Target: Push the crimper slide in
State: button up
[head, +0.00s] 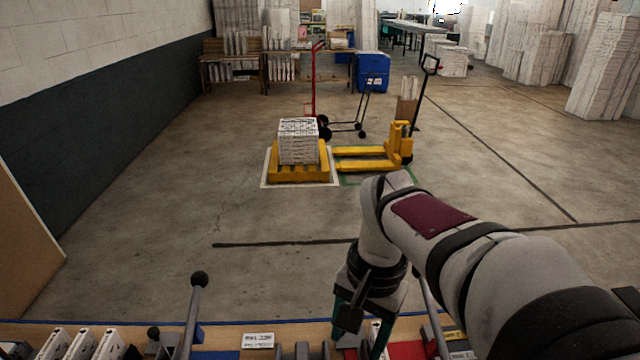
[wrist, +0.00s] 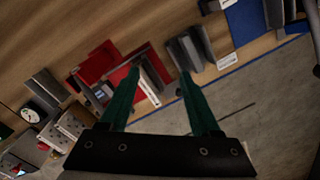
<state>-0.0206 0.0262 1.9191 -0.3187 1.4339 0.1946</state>
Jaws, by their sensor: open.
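My gripper (head: 362,335) hangs over the bench at the bottom of the head view. In the wrist view my gripper (wrist: 158,77) is open, with its two teal fingers apart and nothing held between them. I cannot tell for sure which part is the crimper slide. Red parts (head: 408,350) also show beside the gripper in the head view, cut off by the frame's edge. I cannot tell whether the fingers touch anything.
A lever with a black knob (head: 199,280) stands left of the gripper. White boxes (head: 82,345) stand at the bench's left. Grey blocks (wrist: 190,48) and a round gauge (wrist: 33,112) show in the wrist view. The floor beyond holds a yellow pallet truck (head: 400,148).

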jog(key=w+d+f+m+h, duration=0.1)
jog(key=w+f, duration=0.3)
jog(key=w, duration=0.5)
jog(key=w+f+m, duration=0.1)
jog(key=w+f, duration=0.2)
jog(key=w, duration=0.6)
jog(key=f, duration=1.6)
jog(key=shift+w+f, duration=0.15)
jog(key=shift+w, duration=0.25)
grip_shut()
jog(key=shift+d, duration=0.1)
